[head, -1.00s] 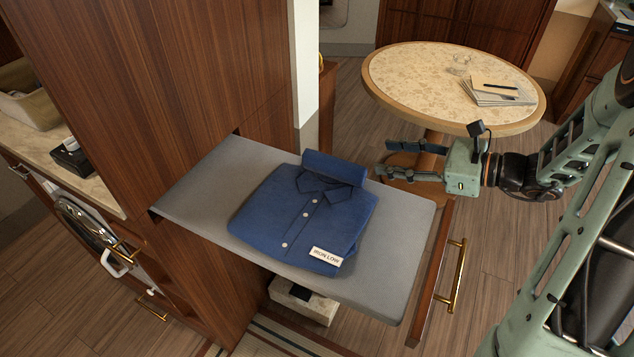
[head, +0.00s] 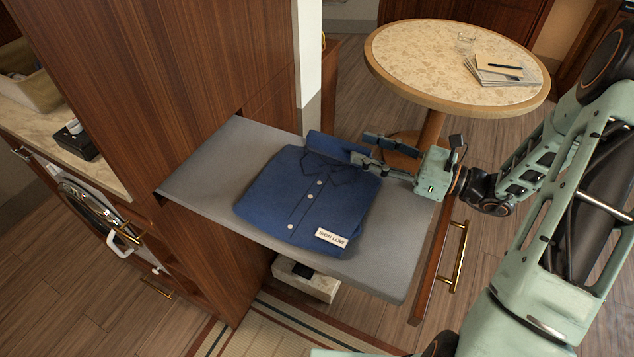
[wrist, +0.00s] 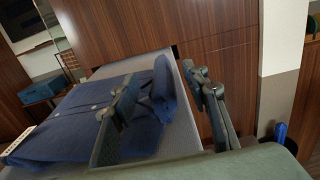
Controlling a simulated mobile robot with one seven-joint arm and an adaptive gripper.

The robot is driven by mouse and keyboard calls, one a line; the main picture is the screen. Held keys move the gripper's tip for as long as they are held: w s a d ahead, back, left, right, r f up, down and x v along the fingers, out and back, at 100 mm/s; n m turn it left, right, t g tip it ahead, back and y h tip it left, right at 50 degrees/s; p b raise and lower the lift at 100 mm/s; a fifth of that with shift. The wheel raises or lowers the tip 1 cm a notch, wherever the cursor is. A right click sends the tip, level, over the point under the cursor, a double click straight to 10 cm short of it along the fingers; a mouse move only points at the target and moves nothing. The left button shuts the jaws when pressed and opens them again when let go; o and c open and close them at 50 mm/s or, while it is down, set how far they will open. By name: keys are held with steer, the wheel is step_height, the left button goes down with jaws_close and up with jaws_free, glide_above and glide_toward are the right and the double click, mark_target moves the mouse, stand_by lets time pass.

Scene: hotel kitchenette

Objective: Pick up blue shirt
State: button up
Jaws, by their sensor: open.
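The blue shirt (head: 290,205) lies folded on the grey pull-out ironing board (head: 215,160), with buttons up the front and a white label at its near corner. Its rolled collar end (head: 335,146) is at the far right side. My gripper (head: 366,148) is open at that collar end, its fingers pointing left. In the wrist view the shirt (wrist: 75,115) lies at left and its raised collar end (wrist: 164,90) shows between the open fingers (wrist: 165,98). I cannot tell whether a finger touches the cloth.
A round table (head: 420,75) with a glass and papers stands behind. A wooden cabinet wall (head: 190,70) bounds the board at left. A drawer front with a brass handle (head: 460,255) is at the board's right end. A washing machine (head: 90,215) is at far left.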

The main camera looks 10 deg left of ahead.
mark_target(346, 140)
steer(key=shift+p+x, duration=0.3)
steer(key=shift+x, duration=2.5)
steer(key=shift+w, duration=0.1)
jaws_close()
